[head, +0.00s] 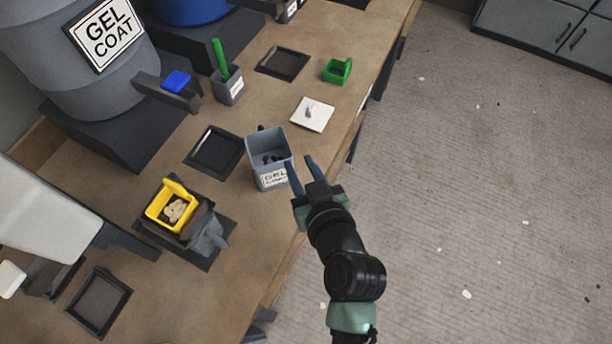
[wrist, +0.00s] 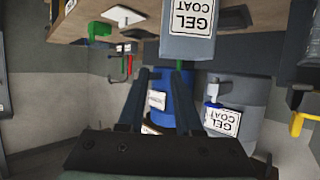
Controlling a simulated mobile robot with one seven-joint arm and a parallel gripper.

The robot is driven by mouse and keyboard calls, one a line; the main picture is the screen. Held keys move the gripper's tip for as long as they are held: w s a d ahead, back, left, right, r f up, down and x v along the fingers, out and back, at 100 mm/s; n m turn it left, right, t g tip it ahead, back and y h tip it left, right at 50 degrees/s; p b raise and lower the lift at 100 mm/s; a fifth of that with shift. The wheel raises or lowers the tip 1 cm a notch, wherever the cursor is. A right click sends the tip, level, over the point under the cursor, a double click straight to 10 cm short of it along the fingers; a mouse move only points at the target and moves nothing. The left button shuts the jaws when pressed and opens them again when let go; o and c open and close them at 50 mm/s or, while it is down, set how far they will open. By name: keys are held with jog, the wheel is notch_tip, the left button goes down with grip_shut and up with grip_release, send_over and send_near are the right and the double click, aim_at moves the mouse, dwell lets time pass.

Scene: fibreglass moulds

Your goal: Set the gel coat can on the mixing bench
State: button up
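The gel coat can (head: 268,156) is a grey, square, open-topped container with a white label, upright near the front edge of a brown bench (head: 215,306). Dark items show inside it. I cannot tell whether this is the mixing bench. In the wrist view the labelled can (wrist: 187,44) appears upside down at the top. My gripper (head: 303,170) is open and empty, just right of the can near the bench edge. One finger overlaps the can's lower right side in the head view; contact is unclear. The wrist view also shows both gripper fingers (wrist: 163,72) apart.
A large grey drum (head: 80,75) labelled GEL COAT stands on a dark block at upper left. A yellow box (head: 160,211), black trays (head: 216,152), a white square (head: 312,115), a green box (head: 337,71) and a grey cup (head: 228,88) surround the can. The floor (head: 480,190) at right is open.

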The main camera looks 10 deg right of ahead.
jog(key=w+a+r+t, duration=0.1)
jog(key=w+r+t, duration=0.2)
jog(key=r, duration=1.2)
jog(key=w+a+r+t, duration=0.1)
jog(key=w+r+t, duration=0.25)
jog(key=r, duration=1.05)
jog(key=s+a+r+m+t+h, duration=0.1)
jog(key=s+r+t, duration=0.2)
jog(key=r, duration=1)
jog(key=s+a+r+t+h, duration=0.1)
jog(key=s+r+t, duration=0.3)
jog(key=s+r, duration=0.4)
notch_tip(320, 180, up, 5)
jog(key=shift+a+r+m, duration=0.1)
jog(key=shift+a+m, duration=0.3)
jog(key=shift+t, duration=0.25)
